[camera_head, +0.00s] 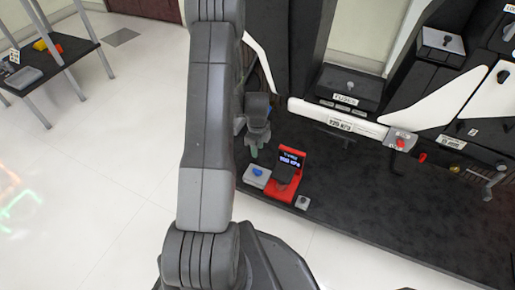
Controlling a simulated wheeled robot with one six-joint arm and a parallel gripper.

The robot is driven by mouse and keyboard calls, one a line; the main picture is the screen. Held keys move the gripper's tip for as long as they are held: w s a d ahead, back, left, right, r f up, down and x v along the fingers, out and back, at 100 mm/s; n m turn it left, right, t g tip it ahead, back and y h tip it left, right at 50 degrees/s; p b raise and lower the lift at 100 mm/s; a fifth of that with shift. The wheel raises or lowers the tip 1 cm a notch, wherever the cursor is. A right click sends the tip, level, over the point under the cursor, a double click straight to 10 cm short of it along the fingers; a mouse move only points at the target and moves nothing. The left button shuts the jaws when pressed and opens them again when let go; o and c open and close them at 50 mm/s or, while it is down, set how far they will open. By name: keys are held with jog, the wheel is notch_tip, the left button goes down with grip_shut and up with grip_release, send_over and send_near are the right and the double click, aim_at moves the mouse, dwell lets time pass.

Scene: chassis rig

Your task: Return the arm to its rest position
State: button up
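My arm rises through the middle of the head camera view and bends over the top. My gripper (255,150) shows small to the right of the arm's thick link, pointing down over the dark deck (370,215) of the chassis rig. It is close behind a grey box with a blue knob (257,173) and left of a red device with a lit display (288,172). Its fingertips are small and dark, so I cannot tell whether they are open or shut. I see nothing clearly held in it. Part of the arm hides what lies behind it.
A small grey switch box (303,202) sits by the deck's front edge. A white beam (335,118) and a box with a red knob (400,141) stand to the right. A dark table (50,68) with a yellow item is at upper left.

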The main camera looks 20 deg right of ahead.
aim_at(258, 170)
jog(key=shift+f, duration=0.15)
notch_tip(258, 170, down, 14)
jog(key=b, duration=0.5)
jog(key=shift+r, duration=0.2)
